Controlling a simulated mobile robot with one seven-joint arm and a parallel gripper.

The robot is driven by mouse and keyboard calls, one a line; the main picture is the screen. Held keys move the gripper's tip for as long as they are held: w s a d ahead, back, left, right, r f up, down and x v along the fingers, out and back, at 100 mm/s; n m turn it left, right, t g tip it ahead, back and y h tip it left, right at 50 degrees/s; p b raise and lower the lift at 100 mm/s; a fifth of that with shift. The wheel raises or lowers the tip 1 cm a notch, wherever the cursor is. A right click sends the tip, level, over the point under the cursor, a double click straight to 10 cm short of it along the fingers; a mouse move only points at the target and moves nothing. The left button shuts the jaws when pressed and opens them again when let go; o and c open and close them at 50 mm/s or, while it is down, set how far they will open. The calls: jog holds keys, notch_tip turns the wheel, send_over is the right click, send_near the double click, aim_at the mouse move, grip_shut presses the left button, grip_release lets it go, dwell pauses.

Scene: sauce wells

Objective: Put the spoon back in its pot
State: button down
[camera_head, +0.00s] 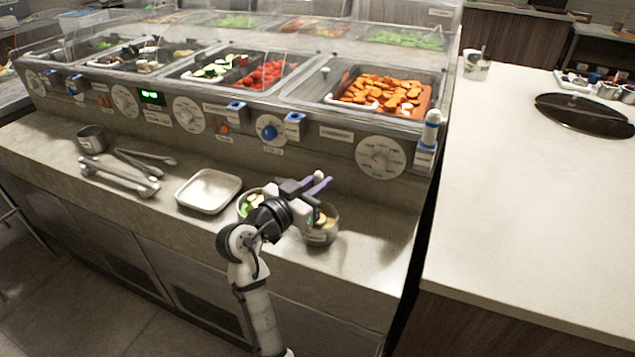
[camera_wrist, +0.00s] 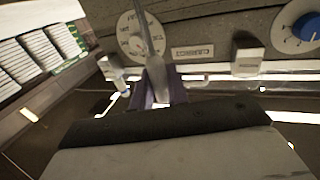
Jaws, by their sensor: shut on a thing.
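My gripper (camera_head: 318,186) is over the front counter, in front of the food wells, and its purple fingers are shut on a thin shaft. In the wrist view, the fingers (camera_wrist: 157,88) close around this pale metal handle, which I take for the spoon (camera_wrist: 148,38). It runs up out of the picture. In the head view only a small pale spot shows at the fingers, and the spoon's bowl cannot be made out. Two round metal pots stand by the gripper: a left pot (camera_head: 242,209) with green pieces and a right pot (camera_head: 322,237) with pale food. My wrist partly hides both.
A square metal tray (camera_head: 208,190), several tongs (camera_head: 120,175) and a metal cup (camera_head: 91,138) are on the counter to the left. The dial panel (camera_head: 335,150) and filled food wells rise behind. Counter right of the right pot is clear. A white worktop (camera_head: 520,200) lies beyond a gap.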

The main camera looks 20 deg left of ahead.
jog(key=shift+f, duration=0.15)
jog(key=c, duration=1.4)
grip_release()
jog(key=shift+o, duration=0.2)
